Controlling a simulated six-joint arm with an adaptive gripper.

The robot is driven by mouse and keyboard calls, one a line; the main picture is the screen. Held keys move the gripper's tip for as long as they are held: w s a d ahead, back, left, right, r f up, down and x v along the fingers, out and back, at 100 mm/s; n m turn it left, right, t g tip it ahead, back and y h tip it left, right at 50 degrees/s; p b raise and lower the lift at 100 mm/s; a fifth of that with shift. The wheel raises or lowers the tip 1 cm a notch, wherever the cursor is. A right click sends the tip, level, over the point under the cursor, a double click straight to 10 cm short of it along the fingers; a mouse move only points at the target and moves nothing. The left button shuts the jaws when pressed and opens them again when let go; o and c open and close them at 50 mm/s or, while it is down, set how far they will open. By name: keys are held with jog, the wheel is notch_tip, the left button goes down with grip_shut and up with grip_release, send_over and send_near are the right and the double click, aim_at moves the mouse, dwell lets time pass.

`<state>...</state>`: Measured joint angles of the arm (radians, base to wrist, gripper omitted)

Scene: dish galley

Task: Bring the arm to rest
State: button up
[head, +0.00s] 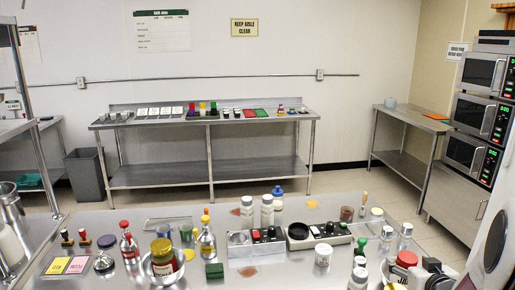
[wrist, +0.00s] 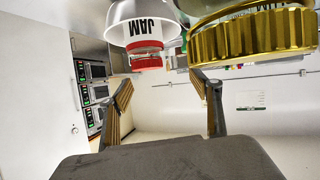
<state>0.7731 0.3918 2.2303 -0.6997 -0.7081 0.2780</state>
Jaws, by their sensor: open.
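My gripper (wrist: 162,84) shows in the wrist view, with its two fingers spread apart and nothing between them. That view is upside down. A jam jar with a red lid (wrist: 147,62) stands in a steel bowl beyond the fingers. A large gold lid (wrist: 255,38) is close to the camera, beside the right finger in the picture; I see no contact. In the head view, the red-lidded jar (head: 406,259) is at the lower right of the near counter. A black and white part beside it may be my arm; the fingers cannot be made out there.
The near counter (head: 340,208) is crowded with bottles, jars and bins. A yellow-lidded jar (head: 162,250) stands in a bowl at its left. Microwaves (head: 474,115) are stacked at the right. A back counter (head: 160,176) lines the wall. The aisle floor between is clear.

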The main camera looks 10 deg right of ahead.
jog(key=s+a+r+g, duration=0.1)
jog(key=s+a+r, duration=0.2)
jog(key=a+r, duration=0.3)
jog(key=s+a+r+g, duration=0.2)
jog(key=s+a+r, duration=0.15)
jog(key=a, duration=0.55)
jog(key=s+a+n+g+y, duration=0.2)
jog(key=s+a+g+y, duration=0.1)
jog(key=s+a, duration=1.6)
jog(key=s+g, duration=0.1)
jog(key=s, duration=0.2)
jog(key=shift+f+y, duration=0.2)
jog(key=shift+y, duration=0.2)
